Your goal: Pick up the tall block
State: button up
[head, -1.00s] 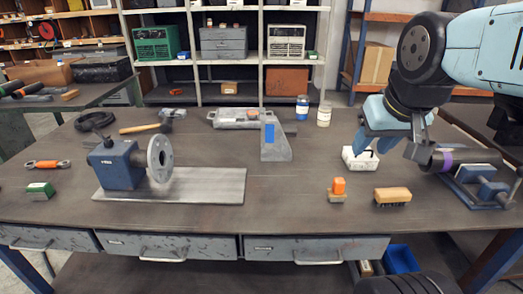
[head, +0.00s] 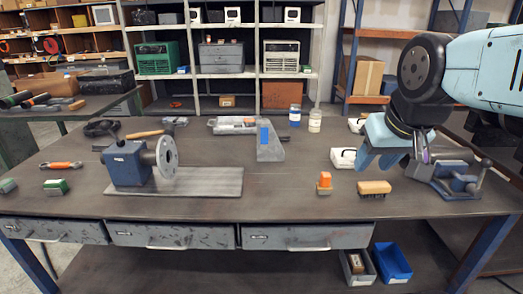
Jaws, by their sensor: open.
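A grey upright block (head: 268,142) with a sloping side and a blue patch stands near the middle of the bench; it is the tallest block-like thing there. A smaller orange upright piece (head: 324,182) stands nearer the front edge. The pictures do not settle which one is the tall block. My gripper (head: 393,160) is at the right, open, with its light-blue fingers pointing down. It appears well to the right of the grey block, in front of a white box and beside a clamped pipe. Nothing shows between its fingers, though the far finger is partly hidden.
A vise (head: 455,178) holding a dark pipe stands at the right. A yellow-brown brush-like block (head: 374,188) lies near the front. A blue flanged fixture (head: 125,163) sits on a metal plate at left. A white box (head: 343,158) and two jars stand behind. Middle front is clear.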

aim_at(270, 149)
jog(key=z, duration=0.1)
jog(key=i, duration=0.95)
jog(key=u, duration=0.05)
